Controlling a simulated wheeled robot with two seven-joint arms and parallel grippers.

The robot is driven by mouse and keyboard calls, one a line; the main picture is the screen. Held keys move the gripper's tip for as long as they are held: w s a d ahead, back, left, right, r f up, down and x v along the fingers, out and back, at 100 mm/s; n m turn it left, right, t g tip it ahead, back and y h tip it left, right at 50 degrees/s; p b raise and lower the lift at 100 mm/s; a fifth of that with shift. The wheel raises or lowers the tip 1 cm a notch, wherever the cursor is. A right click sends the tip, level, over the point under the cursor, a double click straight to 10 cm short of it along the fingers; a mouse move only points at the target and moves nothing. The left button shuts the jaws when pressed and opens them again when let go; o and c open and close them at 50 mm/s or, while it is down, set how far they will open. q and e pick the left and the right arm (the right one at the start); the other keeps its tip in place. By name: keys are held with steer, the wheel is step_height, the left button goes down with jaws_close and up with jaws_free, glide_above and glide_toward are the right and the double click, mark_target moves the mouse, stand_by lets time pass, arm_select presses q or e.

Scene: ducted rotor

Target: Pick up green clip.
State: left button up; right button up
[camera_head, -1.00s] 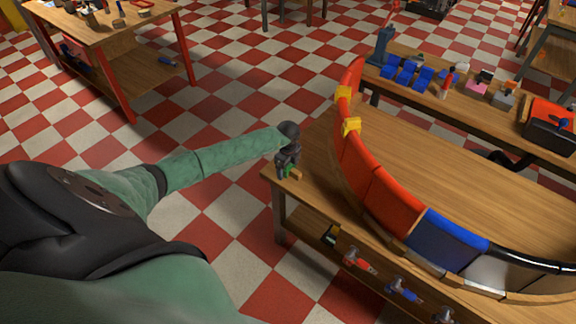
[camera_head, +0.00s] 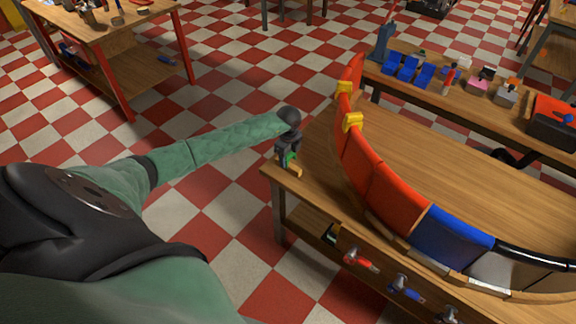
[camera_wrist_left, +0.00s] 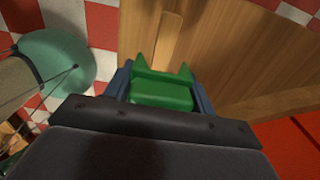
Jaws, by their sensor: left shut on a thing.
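The green clip (camera_wrist_left: 162,92) sits between the two fingers of my left gripper (camera_wrist_left: 160,84) in the left wrist view, with its two prongs pointing away from the palm. My left gripper is shut on it. In the head view my left gripper (camera_head: 289,158) is over the near left corner of the wooden table, and only a little of the green clip (camera_head: 291,156) shows between its fingers. A small wooden block (camera_head: 290,169) lies on the table just below the gripper. My right gripper is not in view.
A curved duct wall of red (camera_head: 385,190) and blue (camera_head: 452,238) panels stands on the table to the right, with two yellow clips (camera_head: 352,122) on its left part. Hand tools (camera_head: 360,262) are at the table's lower front.

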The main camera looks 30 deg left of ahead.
arm_select(q)
steer(key=s+d+r+b, duration=0.1)
steer(key=s+d+r, duration=0.3)
steer(key=d+r, duration=0.6)
steer(key=shift+d+r+b, duration=0.3)
steer(key=shift+d+r, duration=0.05)
steer(key=shift+r, duration=0.4)
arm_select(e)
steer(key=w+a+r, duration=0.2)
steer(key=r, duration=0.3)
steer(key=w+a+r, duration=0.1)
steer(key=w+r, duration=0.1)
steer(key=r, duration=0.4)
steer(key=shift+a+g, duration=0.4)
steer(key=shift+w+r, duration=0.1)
